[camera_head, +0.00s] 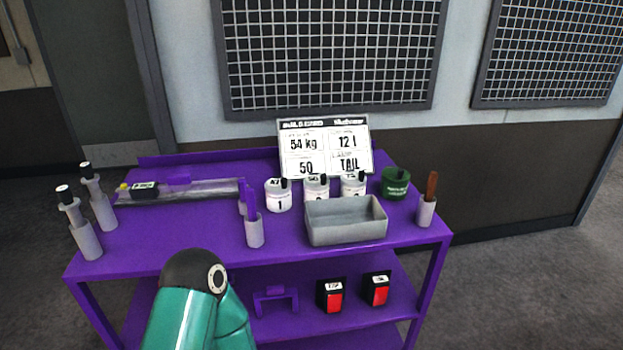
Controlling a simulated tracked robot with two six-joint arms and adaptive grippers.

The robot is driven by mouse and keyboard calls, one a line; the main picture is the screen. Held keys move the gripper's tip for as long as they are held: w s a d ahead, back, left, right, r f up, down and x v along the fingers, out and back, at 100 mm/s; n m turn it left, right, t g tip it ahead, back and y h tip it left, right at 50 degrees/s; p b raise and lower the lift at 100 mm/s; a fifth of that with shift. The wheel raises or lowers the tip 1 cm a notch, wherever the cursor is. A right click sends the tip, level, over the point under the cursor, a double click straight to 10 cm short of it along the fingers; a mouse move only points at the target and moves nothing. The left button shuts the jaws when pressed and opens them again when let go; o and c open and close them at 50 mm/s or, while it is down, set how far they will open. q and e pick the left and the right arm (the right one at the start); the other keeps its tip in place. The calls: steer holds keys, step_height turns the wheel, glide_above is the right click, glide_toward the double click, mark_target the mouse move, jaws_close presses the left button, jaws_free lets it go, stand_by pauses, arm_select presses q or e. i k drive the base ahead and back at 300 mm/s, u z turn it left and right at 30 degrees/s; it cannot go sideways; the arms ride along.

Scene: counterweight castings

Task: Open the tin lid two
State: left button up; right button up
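Three white tins stand in a row at the back of the purple cart top. The left tin (278,196) shows a 1. The middle tin (316,186), in the second place, is partly hidden by the grey tray, and its number is hard to read. The right tin (353,184) is also partly behind the tray. Each has a dark tab at its top, and the lids appear to be on. My left and right grippers are not in view; only a teal arm link of mine shows at the bottom.
A grey open tray (347,235) stands right in front of the tins. A green tin (395,184) and a holder with a brown handle (427,206) are at the right. A sign (325,150) stands behind. A purple-tool holder (254,229) is left of the tray.

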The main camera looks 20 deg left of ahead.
mark_target(315, 182)
steer(key=u, duration=0.15)
steer(key=k, duration=1)
steer(key=u, duration=0.4)
steer(key=i, duration=1)
steer(key=u, duration=0.05)
